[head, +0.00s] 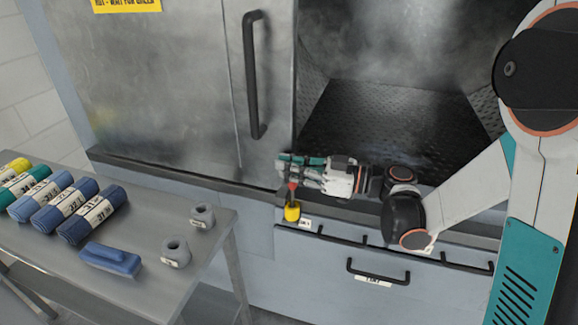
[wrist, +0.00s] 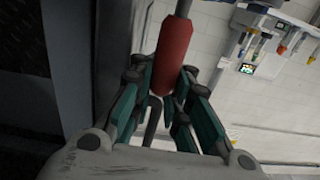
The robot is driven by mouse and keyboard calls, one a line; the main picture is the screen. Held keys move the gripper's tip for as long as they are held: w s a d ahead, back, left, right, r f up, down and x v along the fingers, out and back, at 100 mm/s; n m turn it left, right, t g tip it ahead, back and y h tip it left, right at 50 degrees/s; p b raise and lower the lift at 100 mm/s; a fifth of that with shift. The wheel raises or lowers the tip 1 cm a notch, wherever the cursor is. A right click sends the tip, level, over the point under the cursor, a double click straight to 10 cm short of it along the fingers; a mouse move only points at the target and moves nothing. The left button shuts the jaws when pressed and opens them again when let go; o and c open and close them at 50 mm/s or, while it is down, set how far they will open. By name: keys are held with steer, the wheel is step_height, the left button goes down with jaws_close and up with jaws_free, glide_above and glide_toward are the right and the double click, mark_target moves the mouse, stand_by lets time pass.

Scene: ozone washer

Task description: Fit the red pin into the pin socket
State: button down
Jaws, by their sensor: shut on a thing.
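My gripper (head: 291,168) is in front of the washer's lower sill, with its teal fingers shut on the red pin. In the head view only a small part of the red pin (head: 292,187) shows below the fingers. In the wrist view the red pin (wrist: 174,55) is a thick red cylinder between the finger pads, with a grey shaft at its upper end. A yellow cylinder (head: 292,211) is just below the pin, by a small white label; I cannot tell whether they touch. No opening clearly readable as the pin socket shows.
The steel door (head: 170,90) with its black handle (head: 255,75) is left of the open, steamy chamber (head: 390,125). A drawer handle (head: 378,272) sticks out below. A metal table (head: 150,285) at left holds several rolled cloths, a blue block (head: 110,259) and two grey rings (head: 176,252).

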steer(key=shift+f+b, duration=0.35)
steer(key=shift+f, duration=0.45)
steer(key=c, duration=1.4)
jaws_free()
steer(key=shift+d, duration=0.15)
steer(key=v, duration=1.1)
steer(key=shift+s+d, duration=0.2)
steer(key=shift+d, duration=0.15)
